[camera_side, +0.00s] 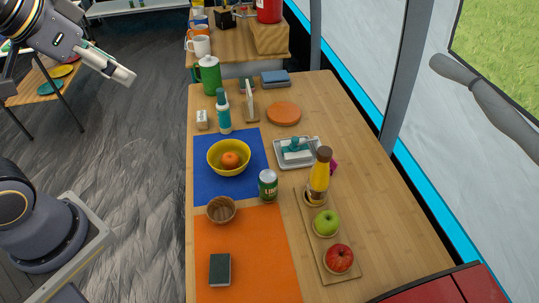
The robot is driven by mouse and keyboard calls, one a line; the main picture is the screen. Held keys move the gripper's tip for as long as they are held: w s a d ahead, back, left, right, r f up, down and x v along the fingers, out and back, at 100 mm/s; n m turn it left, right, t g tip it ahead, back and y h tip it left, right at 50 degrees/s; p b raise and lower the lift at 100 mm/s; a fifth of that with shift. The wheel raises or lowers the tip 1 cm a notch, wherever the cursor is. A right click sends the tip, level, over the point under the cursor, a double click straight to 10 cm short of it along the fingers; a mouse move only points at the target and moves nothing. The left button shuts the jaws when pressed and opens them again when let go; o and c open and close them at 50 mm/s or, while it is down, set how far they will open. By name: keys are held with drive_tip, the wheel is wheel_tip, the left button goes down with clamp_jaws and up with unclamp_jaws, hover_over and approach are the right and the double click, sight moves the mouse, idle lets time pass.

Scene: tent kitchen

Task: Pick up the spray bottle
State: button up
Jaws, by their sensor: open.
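A slim teal bottle (223,112) stands upright at the left edge of the wooden table, behind the blue mat. It looks most like the spray bottle, but its nozzle is too small to make out. A teal and white item (297,147) sits in a small grey tray (281,163) at mid-table; its shape is unclear. My gripper (121,75) is at the upper left, over the floor and well to the left of the teal bottle. It is open and touches nothing.
Close to the teal bottle are a green jug (208,76), a small pale block (202,120) and an upright white item (250,103). A yellow bowl (214,164) with an orange fruit sits on the blue mat (203,190).

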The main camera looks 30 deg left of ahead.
drive_tip(key=w+r+m, duration=0.1)
drive_tip(key=w+r, duration=0.3)
drive_tip(key=w, duration=0.4)
drive_tip(key=n+g, duration=0.1)
drive_tip(key=g, duration=0.2)
hover_over(219, 91)
drive_tip(key=s, duration=0.5)
wheel_tip(219, 91, down, 21)
drive_tip(key=shift+h, duration=0.3)
drive_tip(key=x, duration=0.9)
drive_tip(key=shift+w+a+f, duration=0.2)
drive_tip(key=shift+w+f, duration=0.1)
drive_tip(key=shift+w, duration=0.2)
drive_tip(key=shift+t, duration=0.3)
drive_tip(key=x, duration=0.5)
drive_tip(key=shift+s+a+f, duration=0.15)
drive_tip(key=shift+a+f, duration=0.05)
drive_tip(key=shift+f, duration=0.2)
